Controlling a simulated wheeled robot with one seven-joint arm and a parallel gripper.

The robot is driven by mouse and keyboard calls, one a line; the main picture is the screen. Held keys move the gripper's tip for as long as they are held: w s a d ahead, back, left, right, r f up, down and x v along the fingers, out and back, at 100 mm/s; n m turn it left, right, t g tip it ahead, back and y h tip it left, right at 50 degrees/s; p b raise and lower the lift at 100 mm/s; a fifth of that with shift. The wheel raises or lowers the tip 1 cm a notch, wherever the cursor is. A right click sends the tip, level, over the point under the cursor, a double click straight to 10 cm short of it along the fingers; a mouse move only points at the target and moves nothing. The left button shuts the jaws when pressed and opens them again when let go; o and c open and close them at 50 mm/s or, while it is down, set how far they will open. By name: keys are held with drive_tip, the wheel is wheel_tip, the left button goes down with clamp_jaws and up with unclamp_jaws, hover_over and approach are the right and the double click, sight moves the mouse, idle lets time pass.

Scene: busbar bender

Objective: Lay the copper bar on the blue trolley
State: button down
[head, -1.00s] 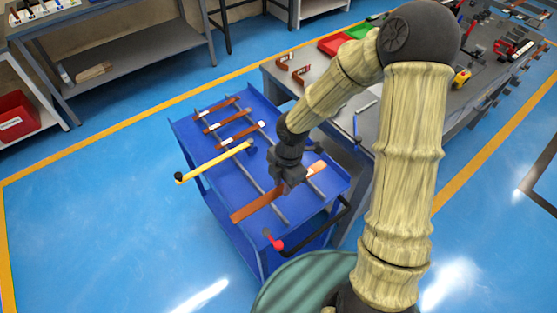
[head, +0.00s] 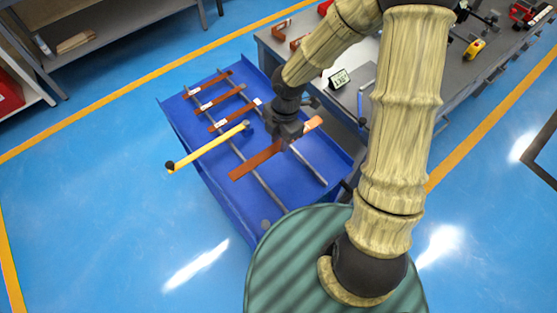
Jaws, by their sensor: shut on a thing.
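The blue trolley (head: 232,208) stands in the middle of the head view, with grey rails across its top. My gripper (head: 285,140) is over the right part of the trolley, shut on a copper bar (head: 258,160). The bar sticks out on both sides of the gripper, running from lower left to upper right. Whether the bar touches the rails or hangs just above them I cannot tell. The fingertips are mostly hidden behind the gripper body.
Several other copper bars (head: 219,95) lie across the rails at the trolley's far left. A yellow lever with a black knob (head: 205,147) reaches over the trolley. A grey workbench (head: 345,85) stands close behind. Blue floor is clear at left.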

wheel_tip(320, 180, down, 6)
drive_tip(key=shift+r+b, duration=0.1)
drive_tip(key=shift+b, duration=0.4)
drive_tip(key=shift+f+b, duration=0.4)
drive_tip(key=shift+f, duration=1.5)
drive_tip(key=shift+f, duration=0.4)
drive_tip(key=shift+f+b, duration=0.1)
drive_tip(key=shift+b, duration=0.25)
drive_tip(key=c, duration=1.1)
unclamp_jaws()
